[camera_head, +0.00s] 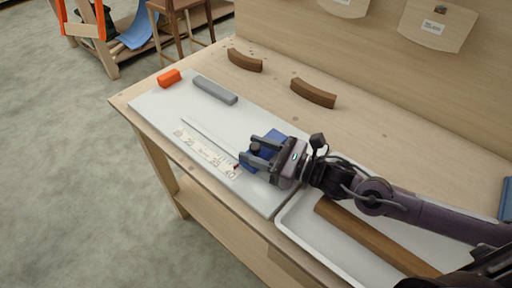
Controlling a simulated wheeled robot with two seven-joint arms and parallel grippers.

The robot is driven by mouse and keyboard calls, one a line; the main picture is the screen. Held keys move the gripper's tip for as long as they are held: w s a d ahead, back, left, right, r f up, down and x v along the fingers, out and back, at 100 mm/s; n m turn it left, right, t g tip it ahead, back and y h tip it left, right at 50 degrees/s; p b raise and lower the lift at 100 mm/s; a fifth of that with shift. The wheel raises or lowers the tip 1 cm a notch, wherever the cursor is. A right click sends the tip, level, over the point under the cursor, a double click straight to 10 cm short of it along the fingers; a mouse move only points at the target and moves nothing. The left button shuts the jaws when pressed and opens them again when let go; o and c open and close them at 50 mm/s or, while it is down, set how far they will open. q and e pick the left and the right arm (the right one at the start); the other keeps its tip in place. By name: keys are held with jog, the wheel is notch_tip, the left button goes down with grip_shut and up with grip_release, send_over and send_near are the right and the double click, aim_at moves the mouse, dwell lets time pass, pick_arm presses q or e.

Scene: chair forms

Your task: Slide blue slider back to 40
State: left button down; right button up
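The blue slider (275,134) is a flat blue block on the white board (200,125), at the right end of a thin groove. A printed number scale (205,152) runs beside the groove, with a small red mark near its right end. My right gripper (249,150) reaches in from the right, low over the slider. Its two fingers are apart, on either side of a dark blue knob on the slider. I cannot tell whether they touch the knob. The gripper hides part of the slider. My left gripper is not in view.
Two curved brown pieces (313,93) lie behind the board. A white tray (290,225) with a long wooden bar (365,235) is at the right, under my arm.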

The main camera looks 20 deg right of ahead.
jog(key=shift+w+r, duration=0.1)
jog(key=shift+r, duration=0.5)
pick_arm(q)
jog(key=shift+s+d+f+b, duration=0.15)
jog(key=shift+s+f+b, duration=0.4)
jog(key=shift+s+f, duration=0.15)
pick_arm(e)
notch_tip(320, 180, up, 19)
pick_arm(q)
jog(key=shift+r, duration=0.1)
